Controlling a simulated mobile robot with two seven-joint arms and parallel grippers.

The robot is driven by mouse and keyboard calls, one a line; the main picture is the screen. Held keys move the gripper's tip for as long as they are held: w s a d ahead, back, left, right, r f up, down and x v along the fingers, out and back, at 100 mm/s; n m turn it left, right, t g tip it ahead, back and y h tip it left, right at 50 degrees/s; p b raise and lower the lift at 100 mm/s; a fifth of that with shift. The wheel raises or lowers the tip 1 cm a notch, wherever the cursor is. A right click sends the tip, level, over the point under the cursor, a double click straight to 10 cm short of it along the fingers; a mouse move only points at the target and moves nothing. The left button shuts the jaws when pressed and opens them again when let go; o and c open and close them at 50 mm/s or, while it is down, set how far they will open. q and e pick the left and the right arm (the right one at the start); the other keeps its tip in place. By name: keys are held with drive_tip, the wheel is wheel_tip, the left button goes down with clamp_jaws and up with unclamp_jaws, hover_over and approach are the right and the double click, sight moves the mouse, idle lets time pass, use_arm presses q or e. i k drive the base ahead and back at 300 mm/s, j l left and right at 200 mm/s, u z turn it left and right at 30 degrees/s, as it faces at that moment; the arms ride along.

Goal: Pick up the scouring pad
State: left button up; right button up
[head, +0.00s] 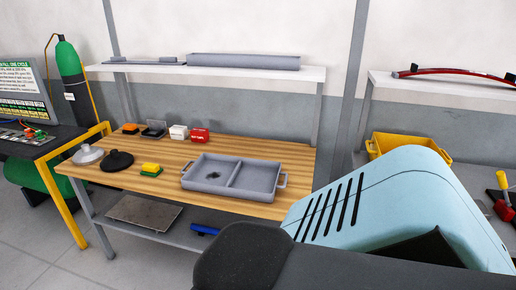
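A small yellow block on a green base (151,169) looks like the scouring pad. It lies near the front edge of the wooden workbench (250,209), left of a grey two-compartment tray (228,192) and right of a black lidded-looking disc (117,161). An orange and black block (130,129) lies further back on the bench. Neither of my grippers shows in the head view, so I cannot see their fingers or what they hold.
A pale grey disc (88,154), a white box (178,132) and a red box (200,135) also stand on the bench. A yellow frame (69,200) rises at its left end. A yellow crate (388,144) stands at the right.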

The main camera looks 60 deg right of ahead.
sight(150, 170)
drive_tip(key=z, duration=1.85)
